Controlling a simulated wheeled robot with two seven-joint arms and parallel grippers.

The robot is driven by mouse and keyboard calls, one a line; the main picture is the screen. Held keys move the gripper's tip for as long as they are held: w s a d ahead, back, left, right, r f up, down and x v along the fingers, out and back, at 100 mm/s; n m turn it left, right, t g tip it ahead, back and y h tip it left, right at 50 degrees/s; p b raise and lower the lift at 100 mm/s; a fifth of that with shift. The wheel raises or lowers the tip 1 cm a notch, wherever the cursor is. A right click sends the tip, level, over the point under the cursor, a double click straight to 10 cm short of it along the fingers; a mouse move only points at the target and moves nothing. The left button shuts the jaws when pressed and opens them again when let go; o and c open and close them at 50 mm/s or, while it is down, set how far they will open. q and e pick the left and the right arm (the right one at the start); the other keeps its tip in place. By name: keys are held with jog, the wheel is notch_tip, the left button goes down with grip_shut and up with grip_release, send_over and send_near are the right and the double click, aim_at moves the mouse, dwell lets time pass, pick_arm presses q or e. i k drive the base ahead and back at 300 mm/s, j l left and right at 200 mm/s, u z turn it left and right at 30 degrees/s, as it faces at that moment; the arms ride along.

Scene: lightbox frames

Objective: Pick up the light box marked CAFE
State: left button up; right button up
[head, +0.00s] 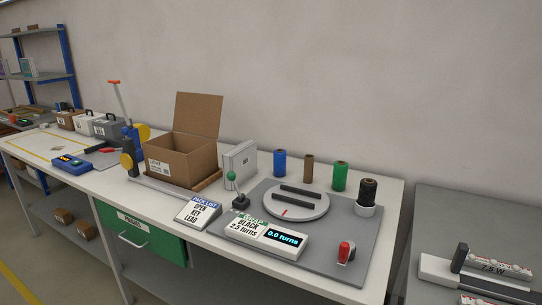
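No marking that reads CAFE is legible in the head view. On the grey table at the right, a white piece with a dark upright bar (460,257) lies beside white strips marked 7.5 W (496,267), partly cut off by the picture's edge. A thin white upright box (240,164) stands on the white bench behind a green-knobbed lever; I cannot tell whether it bears a word. Neither of my grippers is in view.
The white bench (225,241) holds an open cardboard box (186,160), a pack list sign (198,213), a turntable (296,205) on a grey plate, a turns display (265,238), a red knob (345,251) and several coloured rolls (340,176). A gap separates it from the grey table (450,205). Shelves stand far left.

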aim_at(242, 159)
jog(key=i+j+z, duration=0.8)
jog(key=i, duration=0.15)
